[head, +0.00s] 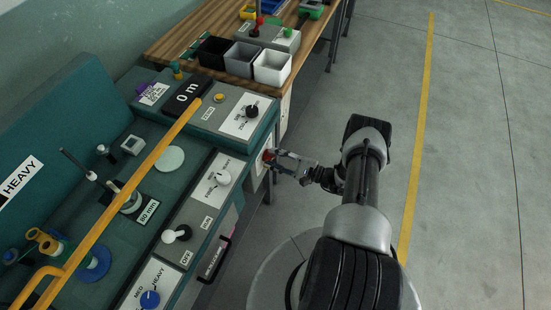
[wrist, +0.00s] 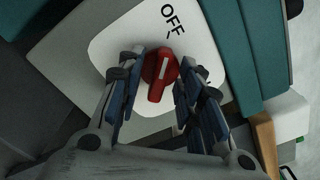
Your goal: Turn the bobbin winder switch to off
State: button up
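A red rotary knob (wrist: 159,82) sits on a white plate (wrist: 112,42) marked OFF at its upper right. The knob's narrow grip runs nearly up and down in the wrist view, with a white line on its upper part. My gripper (wrist: 163,70) is open, with one finger on each side of the knob. I cannot tell whether either fingertip touches it. In the head view my gripper (head: 276,158) reaches the side of the teal machine, where the red knob (head: 268,155) is partly hidden. No bobbin winder name is readable on the plate.
The machine's top carries other knobs: a black one (head: 252,111), a white one (head: 223,177), a black-and-white one (head: 177,234) and a blue one (head: 150,299). An orange bar (head: 150,163) crosses it. Bins (head: 272,67) stand on a wooden bench behind. The floor at right is clear.

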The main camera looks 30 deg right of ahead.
jog(key=v, duration=1.2)
dwell(0.4)
